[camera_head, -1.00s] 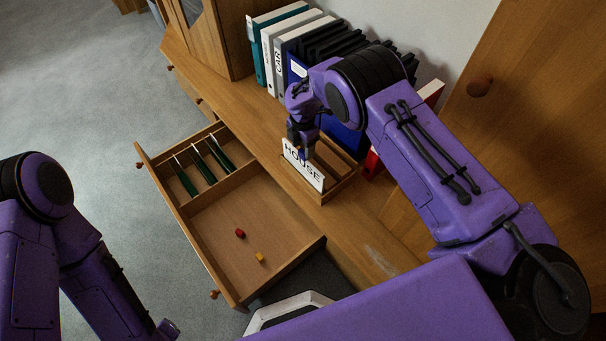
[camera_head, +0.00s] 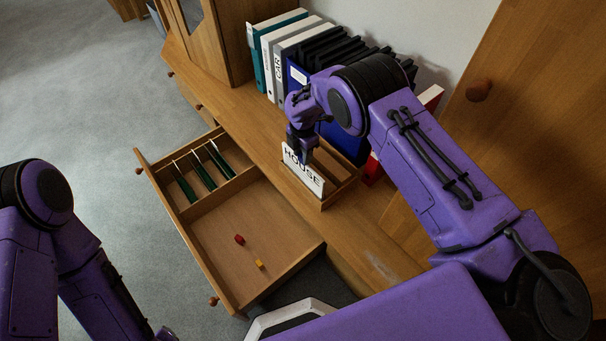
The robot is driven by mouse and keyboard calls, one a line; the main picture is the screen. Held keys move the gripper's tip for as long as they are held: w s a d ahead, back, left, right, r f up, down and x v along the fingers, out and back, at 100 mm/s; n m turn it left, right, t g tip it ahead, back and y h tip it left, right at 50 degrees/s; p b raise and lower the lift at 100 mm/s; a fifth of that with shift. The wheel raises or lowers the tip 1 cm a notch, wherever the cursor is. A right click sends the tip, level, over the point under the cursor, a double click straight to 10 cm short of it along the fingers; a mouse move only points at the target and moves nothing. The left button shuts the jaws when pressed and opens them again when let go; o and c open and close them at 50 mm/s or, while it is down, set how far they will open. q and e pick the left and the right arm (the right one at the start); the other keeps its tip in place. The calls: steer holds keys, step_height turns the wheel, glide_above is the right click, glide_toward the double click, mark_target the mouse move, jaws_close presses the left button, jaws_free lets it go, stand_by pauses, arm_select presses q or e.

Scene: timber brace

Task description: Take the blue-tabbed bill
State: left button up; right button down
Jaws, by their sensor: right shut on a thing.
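A white card marked HOUSE (camera_head: 303,172) stands upright at the front of a small wooden tray (camera_head: 343,187) on the cabinet top. My right gripper (camera_head: 303,155) points down at the tray, at the card's upper edge. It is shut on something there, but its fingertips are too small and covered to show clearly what. I cannot make out a blue tab or the bill. My left arm (camera_head: 45,240) comes in at the lower left; its gripper is not visible.
An open drawer (camera_head: 225,235) holds dark green files (camera_head: 202,172), a red block (camera_head: 239,239) and a yellow block (camera_head: 260,264). Several binders (camera_head: 283,50) stand at the back, including a blue one (camera_head: 345,140) close behind the tray. A wooden door (camera_head: 540,130) is at the right.

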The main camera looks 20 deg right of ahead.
step_height(320, 180, up, 10)
steer(key=p, duration=0.8)
stand_by(0.8)
